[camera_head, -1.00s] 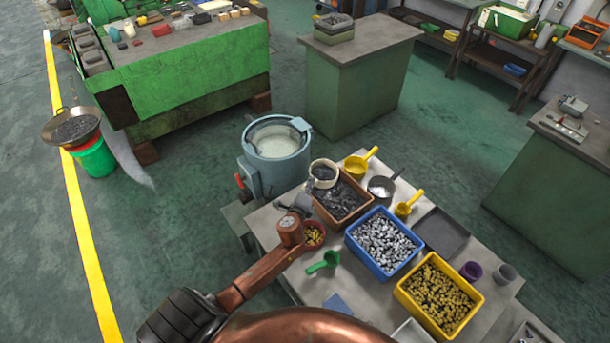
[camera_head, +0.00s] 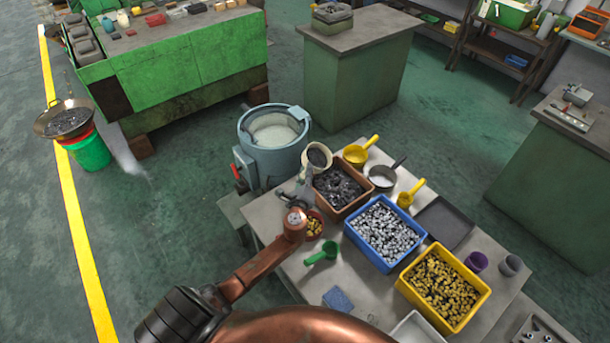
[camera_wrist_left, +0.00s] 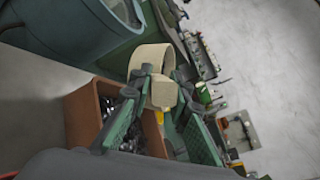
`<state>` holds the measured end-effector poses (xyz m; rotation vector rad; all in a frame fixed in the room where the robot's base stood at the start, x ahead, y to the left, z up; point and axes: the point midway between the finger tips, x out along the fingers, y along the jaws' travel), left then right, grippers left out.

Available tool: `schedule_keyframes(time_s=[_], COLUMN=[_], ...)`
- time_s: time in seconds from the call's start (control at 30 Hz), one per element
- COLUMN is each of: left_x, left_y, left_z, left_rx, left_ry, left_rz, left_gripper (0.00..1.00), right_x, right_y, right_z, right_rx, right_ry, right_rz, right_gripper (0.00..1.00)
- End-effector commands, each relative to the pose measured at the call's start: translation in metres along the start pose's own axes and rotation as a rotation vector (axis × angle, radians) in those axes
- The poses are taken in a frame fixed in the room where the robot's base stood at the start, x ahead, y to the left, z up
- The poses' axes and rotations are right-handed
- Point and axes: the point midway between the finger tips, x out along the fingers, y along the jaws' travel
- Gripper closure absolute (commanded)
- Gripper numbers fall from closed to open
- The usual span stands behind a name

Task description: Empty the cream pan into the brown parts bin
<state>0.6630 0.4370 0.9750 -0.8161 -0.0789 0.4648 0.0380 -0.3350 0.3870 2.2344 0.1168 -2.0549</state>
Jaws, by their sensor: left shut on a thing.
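The cream pan (camera_head: 317,157) is a small round vessel, held at the far left corner of the brown parts bin (camera_head: 357,206). Its opening shows dark contents in the head view. My left gripper (camera_head: 305,182) is shut on the pan, and in the left wrist view its green-padded fingers (camera_wrist_left: 163,92) grip the cream handle piece below the round pan body (camera_wrist_left: 150,61). The brown bin holds dark metal parts and also shows in the left wrist view (camera_wrist_left: 83,112). The pan's exact tilt is hard to tell. My right gripper is not in view.
A blue-grey drum (camera_head: 272,150) stands close behind the pan. Beside the bin are a yellow scoop (camera_head: 357,154), a dark pan (camera_head: 381,177), a blue bin (camera_head: 372,257) of silver parts and a yellow bin (camera_head: 420,297). A green scoop (camera_head: 322,253) lies in front.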

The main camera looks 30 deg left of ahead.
Motion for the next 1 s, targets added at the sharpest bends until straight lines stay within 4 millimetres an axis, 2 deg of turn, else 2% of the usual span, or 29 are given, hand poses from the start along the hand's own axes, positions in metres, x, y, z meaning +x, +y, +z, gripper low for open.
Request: schedule_keyframes(time_s=[0.03, 0.1, 0.37, 1.0], left_x=[0.000, -0.002, -0.008, -0.020], left_y=[0.000, -0.003, -0.011, -0.017], left_z=[-0.003, -0.004, -0.014, -0.052], left_rx=[0.042, 0.110, 0.349, 0.852], left_ry=[-0.019, -0.045, -0.140, -0.342], left_rz=[-0.014, -0.031, -0.091, -0.221], left_gripper=[1.00, 1.00, 1.00, 1.00], right_x=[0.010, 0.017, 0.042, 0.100], right_y=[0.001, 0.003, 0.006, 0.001], right_z=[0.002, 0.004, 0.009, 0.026], right_rx=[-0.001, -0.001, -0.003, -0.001], right_ry=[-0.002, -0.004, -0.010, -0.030], right_rz=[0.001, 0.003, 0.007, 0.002], right_gripper=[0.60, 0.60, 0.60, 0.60])
